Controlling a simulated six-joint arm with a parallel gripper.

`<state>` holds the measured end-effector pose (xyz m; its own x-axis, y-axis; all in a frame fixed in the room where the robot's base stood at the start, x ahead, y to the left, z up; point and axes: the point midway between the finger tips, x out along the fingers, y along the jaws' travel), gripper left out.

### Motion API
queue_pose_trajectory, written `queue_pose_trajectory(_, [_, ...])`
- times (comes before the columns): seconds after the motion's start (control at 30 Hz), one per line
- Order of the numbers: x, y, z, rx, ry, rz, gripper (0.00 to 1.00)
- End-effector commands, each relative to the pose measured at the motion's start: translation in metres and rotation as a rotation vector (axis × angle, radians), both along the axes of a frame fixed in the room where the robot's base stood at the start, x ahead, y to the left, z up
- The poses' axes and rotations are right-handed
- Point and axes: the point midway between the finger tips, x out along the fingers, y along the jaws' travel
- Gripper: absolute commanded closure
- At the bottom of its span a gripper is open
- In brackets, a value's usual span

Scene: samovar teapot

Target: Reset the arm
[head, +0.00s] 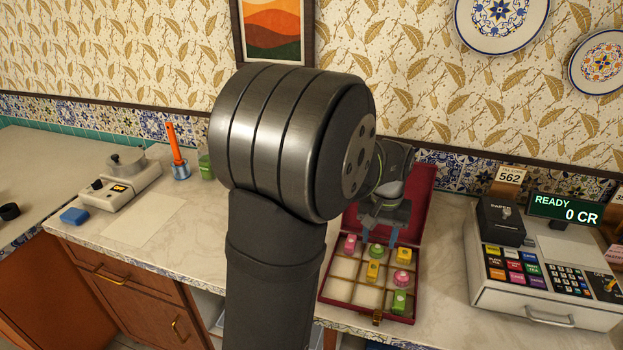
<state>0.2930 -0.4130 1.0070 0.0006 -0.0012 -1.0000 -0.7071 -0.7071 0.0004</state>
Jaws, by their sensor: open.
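My gripper (379,230) is open, pointing down over the back part of an open dark-red box (323,296). My own large dark arm link stands in front and hides part of the gripper and the counter behind it. The box is divided into light compartments. Several of them hold small pink, yellow and green pieces, such as a pink one (402,281). I see nothing between the fingers, but they are small and partly hidden. Whether they touch a piece or the box is unclear.
A cash register (543,300) with a black printer (500,222) stands right of the box. On the left are a scale (122,186) with a metal pan, a blue block (74,216), an orange-handled tool (175,145) and a green jar (206,166). A pale sheet (146,222) lies flat.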

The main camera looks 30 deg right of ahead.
Motion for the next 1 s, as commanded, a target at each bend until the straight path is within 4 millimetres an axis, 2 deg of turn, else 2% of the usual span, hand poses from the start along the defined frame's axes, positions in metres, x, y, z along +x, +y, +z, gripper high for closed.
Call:
queue_pose_trajectory(0.17, [0.0,0.0,-0.026,0.004,0.002,0.0,0.54])
queue_pose_trajectory(0.63, [-0.001,0.001,-0.119,0.004,0.003,0.0,0.54])
queue_pose_trajectory(0.67, [0.0,0.0,-0.12,0.001,0.001,0.0,0.54])
queue_pose_trajectory(0.7, [0.0,-0.001,-0.108,-0.004,-0.002,0.0,0.54])
queue_pose_trajectory(0.8, [0.0,0.0,-0.095,-0.003,-0.001,0.0,0.54])
queue_pose_trajectory(1.0, [0.0,0.0,-0.083,-0.001,-0.001,0.0,0.54])
